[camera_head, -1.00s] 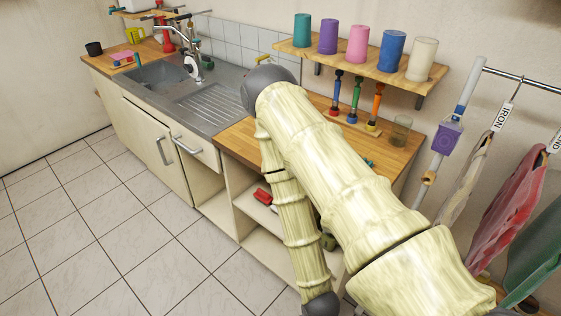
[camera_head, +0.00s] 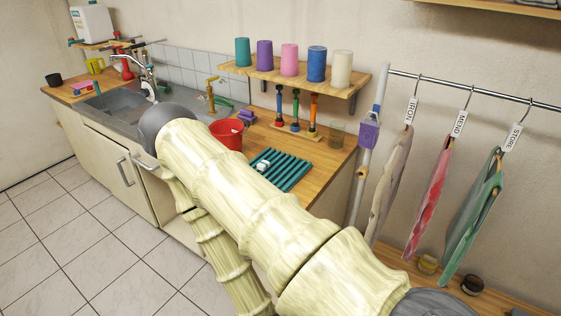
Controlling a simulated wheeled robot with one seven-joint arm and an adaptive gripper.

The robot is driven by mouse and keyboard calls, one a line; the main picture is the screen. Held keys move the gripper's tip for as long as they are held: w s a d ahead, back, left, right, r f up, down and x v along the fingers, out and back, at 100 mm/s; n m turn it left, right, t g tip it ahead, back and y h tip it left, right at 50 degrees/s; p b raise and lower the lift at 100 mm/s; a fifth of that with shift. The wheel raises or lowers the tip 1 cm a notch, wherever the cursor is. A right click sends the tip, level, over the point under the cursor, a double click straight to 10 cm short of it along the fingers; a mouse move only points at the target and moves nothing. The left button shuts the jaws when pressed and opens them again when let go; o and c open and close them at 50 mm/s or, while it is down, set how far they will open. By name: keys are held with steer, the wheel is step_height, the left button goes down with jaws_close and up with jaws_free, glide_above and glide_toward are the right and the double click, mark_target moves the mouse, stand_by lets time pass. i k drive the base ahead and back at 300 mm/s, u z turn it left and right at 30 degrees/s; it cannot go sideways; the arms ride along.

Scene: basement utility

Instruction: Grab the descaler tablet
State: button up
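A small white block (camera_head: 262,166), which looks like the descaler tablet, sits on the left part of a teal ribbed rack (camera_head: 290,172). The rack lies on the wooden counter (camera_head: 318,160). My arm's pale, ringed links cross the middle of the view, in front of the counter, and bend back down past the bottom edge. The end of my arm and my gripper are out of the picture, so I cannot see the fingers.
A red bucket (camera_head: 227,134) stands left of the rack, close to my arm. Several coloured canisters line a wall shelf (camera_head: 345,87); three upright tools (camera_head: 297,112) stand beneath it. A glass (camera_head: 337,134) stands at the back right. Cloths (camera_head: 432,183) hang from a rail at right.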

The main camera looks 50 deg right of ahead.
mark_target(263, 165)
steer(key=u, duration=0.2)
steer(key=k, duration=0.1)
steer(key=z, duration=1.1)
